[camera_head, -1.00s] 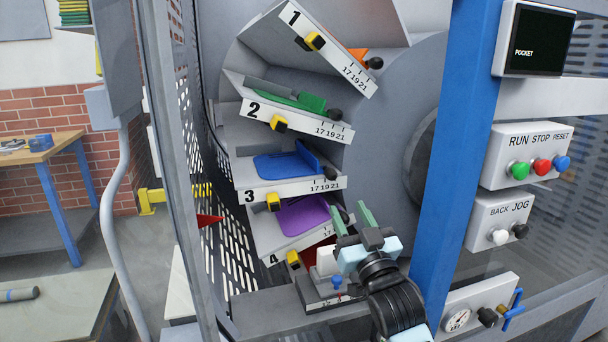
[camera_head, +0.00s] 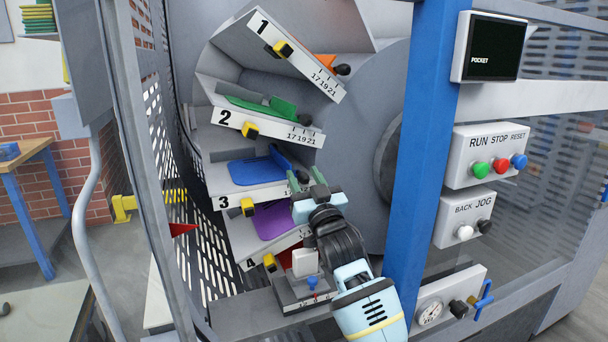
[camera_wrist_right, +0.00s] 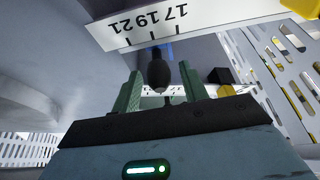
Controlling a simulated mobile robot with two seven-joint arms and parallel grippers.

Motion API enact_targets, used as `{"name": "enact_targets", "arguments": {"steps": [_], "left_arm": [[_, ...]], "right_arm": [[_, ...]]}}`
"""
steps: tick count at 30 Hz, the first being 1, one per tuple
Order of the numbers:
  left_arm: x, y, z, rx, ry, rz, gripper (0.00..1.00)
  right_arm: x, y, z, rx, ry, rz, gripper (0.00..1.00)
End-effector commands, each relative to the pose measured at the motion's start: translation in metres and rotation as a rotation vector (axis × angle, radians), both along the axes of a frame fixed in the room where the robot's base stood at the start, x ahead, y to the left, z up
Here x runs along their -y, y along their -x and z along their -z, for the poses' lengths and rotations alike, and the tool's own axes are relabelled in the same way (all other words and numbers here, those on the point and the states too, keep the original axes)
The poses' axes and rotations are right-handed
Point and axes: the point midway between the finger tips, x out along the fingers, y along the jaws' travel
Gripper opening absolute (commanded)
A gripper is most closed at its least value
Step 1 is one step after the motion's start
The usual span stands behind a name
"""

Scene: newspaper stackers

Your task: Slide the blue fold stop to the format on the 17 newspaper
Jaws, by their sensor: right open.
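The blue fold stop (camera_head: 281,158) stands at the right side of the blue pad (camera_head: 256,172) in pocket 3. Its black knob (camera_wrist_right: 158,69) hangs between the two green fingers of my right gripper (camera_head: 306,178) in the right wrist view. The fingers are open, with a gap on each side of the knob. The format scale on pocket 3's white front rail (camera_wrist_right: 190,20) reads 17, 19, 21 and appears upside down there; in the head view my gripper covers it. No newspaper can be made out. My left gripper is not in view.
Pocket 2 with a green stop (camera_head: 282,107) lies above, and pocket 4 with a purple pad (camera_head: 273,221) below. A blue post (camera_head: 424,150) stands right of my arm.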

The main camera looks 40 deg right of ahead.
Motion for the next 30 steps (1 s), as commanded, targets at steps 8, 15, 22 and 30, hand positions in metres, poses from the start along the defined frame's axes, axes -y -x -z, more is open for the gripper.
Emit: {"name": "enact_targets", "arguments": {"steps": [8, 15, 22, 30], "left_arm": [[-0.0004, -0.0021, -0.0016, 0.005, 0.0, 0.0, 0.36], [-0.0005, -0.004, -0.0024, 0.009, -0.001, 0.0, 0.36], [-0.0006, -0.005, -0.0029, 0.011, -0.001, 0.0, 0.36], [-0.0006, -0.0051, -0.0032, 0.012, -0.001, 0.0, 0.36]], "right_arm": [[0.0025, -0.0107, -0.0045, -0.001, 0.001, 0.0, 0.44], [0.0024, -0.0107, -0.0041, -0.001, 0.001, 0.0, 0.4], [0.0024, -0.0106, -0.0041, -0.001, 0.0, 0.0, 0.1], [0.0021, -0.0106, -0.004, -0.001, 0.0, 0.0, 0.0]]}}
